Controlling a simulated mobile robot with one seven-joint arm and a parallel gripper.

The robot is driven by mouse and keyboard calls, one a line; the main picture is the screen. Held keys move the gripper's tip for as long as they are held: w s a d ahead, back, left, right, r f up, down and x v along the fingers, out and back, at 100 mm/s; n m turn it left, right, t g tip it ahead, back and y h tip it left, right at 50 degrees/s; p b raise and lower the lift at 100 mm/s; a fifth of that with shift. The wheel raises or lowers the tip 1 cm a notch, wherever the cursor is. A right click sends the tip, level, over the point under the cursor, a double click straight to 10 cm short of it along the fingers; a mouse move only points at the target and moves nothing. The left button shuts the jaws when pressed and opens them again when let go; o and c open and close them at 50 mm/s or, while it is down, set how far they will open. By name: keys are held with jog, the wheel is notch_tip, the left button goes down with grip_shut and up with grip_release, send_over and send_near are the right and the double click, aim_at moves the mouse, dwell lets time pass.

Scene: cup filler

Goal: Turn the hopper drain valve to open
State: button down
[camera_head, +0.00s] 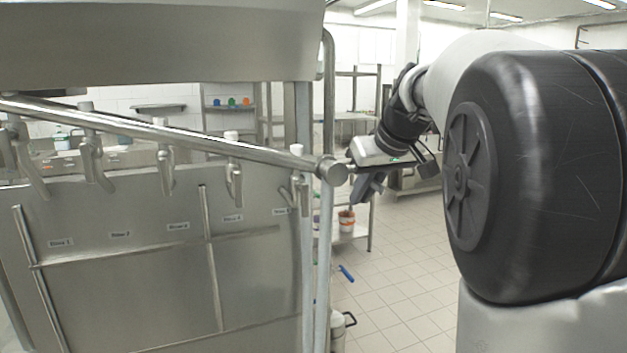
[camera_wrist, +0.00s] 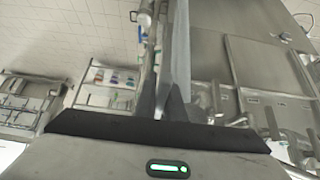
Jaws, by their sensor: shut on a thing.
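The steel hopper (camera_head: 160,40) fills the top left of the head view. Below it a sloping pipe (camera_head: 200,140) carries several taps and ends in a round cap (camera_head: 331,170) at the right. My gripper (camera_head: 366,186) is right beside this pipe end, shut on the drain valve handle. The handle is mostly hidden by the fingers, so its angle cannot be told. In the wrist view my gripper (camera_wrist: 170,104) shows its dark fingers meeting in front of a long steel pipe (camera_wrist: 180,50).
Below the pipe is a steel panel (camera_head: 110,280) with label plates. An upright pipe (camera_head: 328,90) stands close to my gripper. A shelf with a bucket (camera_head: 346,220) is behind. The tiled floor (camera_head: 405,290) at right is mostly clear.

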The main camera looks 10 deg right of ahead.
aim_at(374, 180)
jog(key=shift+s+d+r+g+h+p, duration=0.1)
jog(key=shift+s+r+g+h+p, duration=0.2)
jog(key=shift+g, duration=0.7)
jog(key=shift+s+r+g+h+p, duration=0.1)
jog(key=shift+s+r+g+p, duration=0.25)
jog(key=shift+g, duration=0.65)
jog(key=shift+r, duration=0.15)
jog(key=c, duration=1.8)
grip_release()
jog(key=shift+w, duration=0.1)
jog(key=shift+c, duration=0.2)
jog(key=v, duration=1)
jog(key=shift+w+r, duration=0.1)
jog(key=shift+r, duration=0.2)
jog(key=shift+v, duration=0.75)
